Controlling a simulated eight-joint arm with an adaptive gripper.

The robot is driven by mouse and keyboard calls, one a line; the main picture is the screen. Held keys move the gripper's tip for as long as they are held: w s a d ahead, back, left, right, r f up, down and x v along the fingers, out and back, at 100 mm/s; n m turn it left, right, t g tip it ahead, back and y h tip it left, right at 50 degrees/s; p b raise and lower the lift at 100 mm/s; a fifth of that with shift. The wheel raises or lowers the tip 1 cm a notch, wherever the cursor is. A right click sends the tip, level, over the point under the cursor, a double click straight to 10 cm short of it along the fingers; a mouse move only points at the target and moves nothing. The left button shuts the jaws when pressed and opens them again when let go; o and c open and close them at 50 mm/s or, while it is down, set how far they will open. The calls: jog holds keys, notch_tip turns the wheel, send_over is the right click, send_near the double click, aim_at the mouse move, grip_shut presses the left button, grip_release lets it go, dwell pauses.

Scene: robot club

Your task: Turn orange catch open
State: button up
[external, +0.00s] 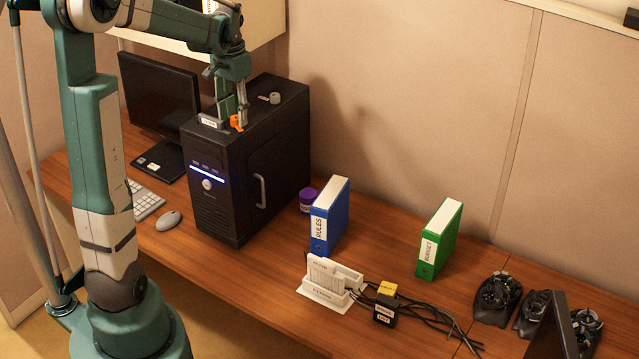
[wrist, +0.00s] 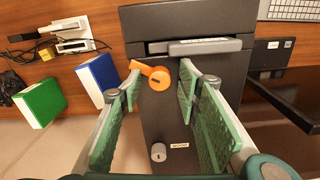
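The orange catch (external: 236,123) sits on top of the black computer tower (external: 275,150), near its front edge. In the wrist view the orange catch (wrist: 160,79) has a round hub with a dark slot, and its short arm points up and left. My gripper (wrist: 160,84) is open, with one green-padded finger on each side of the catch. The catch arm's end is close to the left fingertip; I cannot tell if they touch. In the external view my gripper (external: 232,108) points down over the tower top, partly hiding the catch area.
A grey knob (external: 275,98) is farther back on the tower top, and a grey labelled bar (external: 211,122) is at its front edge. A monitor (external: 160,100) stands left.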

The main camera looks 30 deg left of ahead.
aim_at(232, 116)
jog(key=shift+r, duration=0.1)
notch_tip(232, 116, up, 12)
dwell(0.8)
dwell(0.4)
notch_tip(232, 116, down, 4)
jog(key=m+p, duration=0.1)
jog(key=m, duration=1.1)
jog(key=shift+s+r, duration=0.1)
jog(key=shift+r, duration=0.05)
jog(key=m, duration=0.2)
jog(key=f+m, duration=0.1)
jog(key=shift+m, duration=0.4)
jog(key=shift+f, duration=0.1)
jog(key=shift+f+p, duration=0.3)
jog(key=shift+f, duration=3.5)
